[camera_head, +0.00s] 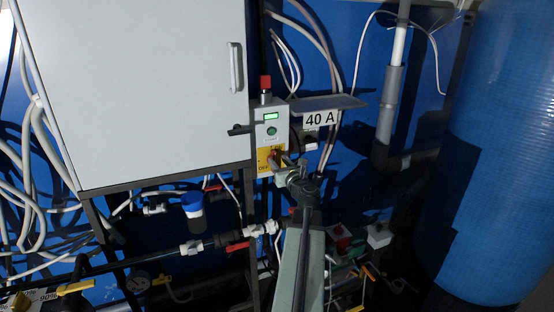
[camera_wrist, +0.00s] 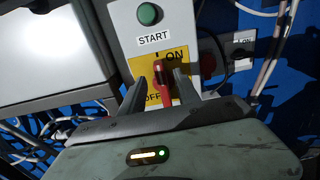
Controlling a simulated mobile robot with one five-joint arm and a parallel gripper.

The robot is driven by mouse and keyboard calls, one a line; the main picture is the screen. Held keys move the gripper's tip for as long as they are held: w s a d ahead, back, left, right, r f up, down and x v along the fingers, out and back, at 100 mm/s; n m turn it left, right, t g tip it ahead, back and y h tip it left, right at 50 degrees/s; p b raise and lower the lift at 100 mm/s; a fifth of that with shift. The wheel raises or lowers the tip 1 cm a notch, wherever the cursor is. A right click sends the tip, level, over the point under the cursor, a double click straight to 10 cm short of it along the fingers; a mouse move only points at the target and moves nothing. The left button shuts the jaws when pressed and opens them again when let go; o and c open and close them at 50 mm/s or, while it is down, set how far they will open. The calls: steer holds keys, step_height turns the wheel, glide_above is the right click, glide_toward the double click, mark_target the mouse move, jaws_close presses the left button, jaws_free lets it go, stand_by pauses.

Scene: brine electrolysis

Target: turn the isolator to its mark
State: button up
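The isolator is a red handle (camera_wrist: 165,77) on a yellow plate (camera_wrist: 145,66) marked ON at upper right and OFF at lower left. The plate (camera_head: 263,159) also shows low on the grey switch box in the head view. The handle stands nearly upright in the wrist view, near a short black mark at the plate's top. My gripper (camera_wrist: 169,76) has its two fingers on either side of the handle, close to it. Whether they press on it I cannot tell. In the head view my gripper (camera_head: 283,162) is at the plate.
A white cabinet (camera_head: 135,90) stands close at left. Pipes and valves (camera_head: 195,246) lie below; a blue tank (camera_head: 500,150) stands at far right.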

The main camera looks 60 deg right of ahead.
mark_target(275, 157)
steer(key=x, duration=0.3)
steer(key=shift+w+d, duration=0.25)
jaws_close()
steer(key=shift+s, duration=0.1)
steer(key=shift+a+n, duration=0.1)
steer(key=shift+n, duration=0.2)
steer(key=n, duration=0.3)
steer(key=shift+w+a+f, duration=0.15)
steer(key=shift+w+a, duration=0.2)
steer(key=shift+a, duration=0.05)
steer(key=n, duration=0.3)
steer(key=n+b, duration=0.1)
steer(key=n, duration=0.1)
steer(key=shift+w+a+f, duration=0.25)
steer(key=shift+a+f, duration=0.1)
steer(key=shift+a, duration=0.05)
steer(key=n, duration=0.2)
steer(key=f+n+b, duration=0.1)
steer(key=n, duration=0.1)
steer(key=shift+w+a+n, duration=0.15)
steer(key=shift+a+n, duration=0.1)
steer(key=shift+n, duration=0.05)
steer(key=shift+a+f+n+b, duration=0.1)
steer(key=shift+f+n+b, duration=0.15)
steer(key=shift+n, duration=0.9)
steer(key=shift+f+n+b, duration=0.2)
steer(key=shift+n, duration=0.95)
